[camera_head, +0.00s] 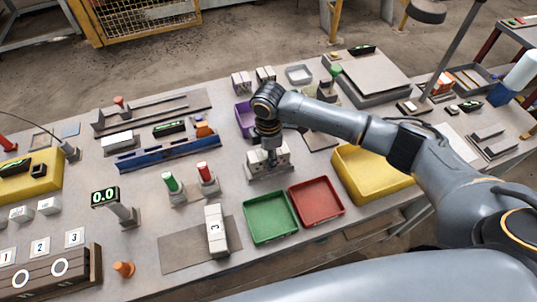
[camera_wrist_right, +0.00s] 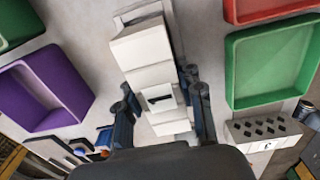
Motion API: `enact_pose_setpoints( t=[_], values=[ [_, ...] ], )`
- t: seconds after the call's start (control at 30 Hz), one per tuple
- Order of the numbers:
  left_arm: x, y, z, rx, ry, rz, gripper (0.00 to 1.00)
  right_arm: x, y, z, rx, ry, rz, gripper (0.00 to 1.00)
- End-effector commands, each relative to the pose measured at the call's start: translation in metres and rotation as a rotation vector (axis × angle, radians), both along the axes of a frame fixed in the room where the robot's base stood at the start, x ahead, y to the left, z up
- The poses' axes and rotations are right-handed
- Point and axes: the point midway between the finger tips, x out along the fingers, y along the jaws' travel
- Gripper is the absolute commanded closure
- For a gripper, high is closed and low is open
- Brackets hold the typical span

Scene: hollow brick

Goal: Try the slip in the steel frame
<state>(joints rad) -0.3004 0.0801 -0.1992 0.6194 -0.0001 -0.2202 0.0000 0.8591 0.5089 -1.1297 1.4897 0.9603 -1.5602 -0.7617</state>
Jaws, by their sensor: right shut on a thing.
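My right gripper (camera_head: 269,148) reaches down over a low grey steel frame (camera_head: 270,172) in the middle of the table. White blocks (camera_head: 281,154) show at its fingers. In the right wrist view, the gripper (camera_wrist_right: 162,103) has its fingers on either side of a white slip (camera_wrist_right: 160,97) with a dark mark. More white blocks (camera_wrist_right: 142,47) stand in line with it, within the grey frame (camera_wrist_right: 176,35). The gripper is shut on the slip. Whether the slip is fully seated cannot be told. My left gripper is not in view.
A green tray (camera_head: 270,236) and a red tray (camera_head: 341,214) lie in front of the frame, a yellow tray (camera_head: 345,187) to the right. A purple tray (camera_head: 243,118) is close behind. A white-sided brick (camera_head: 215,231) lies on a grey mat (camera_head: 180,253).

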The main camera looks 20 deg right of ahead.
Motion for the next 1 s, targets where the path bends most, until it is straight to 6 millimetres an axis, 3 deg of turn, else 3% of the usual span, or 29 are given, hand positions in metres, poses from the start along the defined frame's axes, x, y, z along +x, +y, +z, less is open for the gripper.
enact_pose_setpoints(
  t=[1.0],
  values=[
    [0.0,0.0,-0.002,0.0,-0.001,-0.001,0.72,-0.001,0.0,-0.011,0.0,0.001,0.0,1.0]
  ],
)
